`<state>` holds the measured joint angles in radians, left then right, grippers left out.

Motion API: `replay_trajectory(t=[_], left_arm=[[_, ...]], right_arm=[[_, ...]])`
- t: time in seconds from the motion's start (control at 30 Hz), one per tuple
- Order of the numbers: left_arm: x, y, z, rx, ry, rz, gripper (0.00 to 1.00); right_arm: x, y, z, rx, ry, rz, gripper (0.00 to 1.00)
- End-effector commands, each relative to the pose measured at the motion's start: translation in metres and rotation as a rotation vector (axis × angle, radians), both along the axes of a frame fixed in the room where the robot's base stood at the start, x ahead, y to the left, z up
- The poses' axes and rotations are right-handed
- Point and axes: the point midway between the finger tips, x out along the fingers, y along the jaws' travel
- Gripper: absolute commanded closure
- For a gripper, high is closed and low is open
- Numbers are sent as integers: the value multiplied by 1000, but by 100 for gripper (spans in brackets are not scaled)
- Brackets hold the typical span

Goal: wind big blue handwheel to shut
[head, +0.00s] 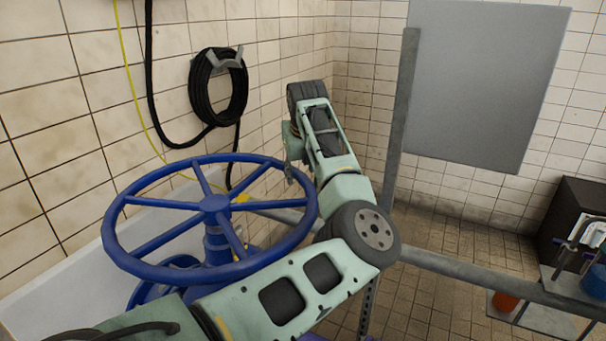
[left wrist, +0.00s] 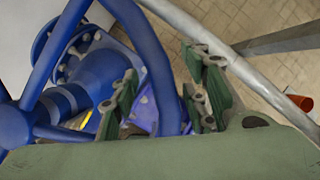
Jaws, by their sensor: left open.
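The big blue handwheel (head: 118,257) stands tilted on a blue valve body at the left of the head view. Its spokes meet at a round hub. My left gripper (head: 297,176) is at the far right part of the rim, pointing down. In the left wrist view, the open fingers of the left gripper (left wrist: 165,98) stand apart, with the blue rim (left wrist: 150,50) passing between them. I cannot tell whether either finger touches the rim. My forearm hides the lower right of the wheel and valve in the head view. My right gripper is not in view.
A grey pipe rail (head: 480,275) runs across the right, joined to an upright grey post (head: 400,115). A coiled black hose (head: 218,90) hangs on the tiled wall behind the wheel. An orange-red container (head: 503,301) is at the lower right. Tiled floor lies beyond the rail.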

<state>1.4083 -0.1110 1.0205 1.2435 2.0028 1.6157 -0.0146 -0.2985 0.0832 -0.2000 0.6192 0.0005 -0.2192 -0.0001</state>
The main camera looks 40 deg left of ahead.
Motion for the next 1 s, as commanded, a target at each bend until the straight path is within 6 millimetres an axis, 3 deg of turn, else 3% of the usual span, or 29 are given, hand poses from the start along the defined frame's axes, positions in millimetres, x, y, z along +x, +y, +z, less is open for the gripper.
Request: replay_trajectory(t=[0.5, 0.7, 1.0], left_arm=[[-24, -28, 91, 2, -5, -4, 58], [-29, -33, 106, 2, -2, -3, 58], [-30, -34, 108, 1, -2, -3, 59]], right_arm=[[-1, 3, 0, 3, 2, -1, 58], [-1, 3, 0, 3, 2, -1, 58], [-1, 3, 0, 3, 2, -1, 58]])
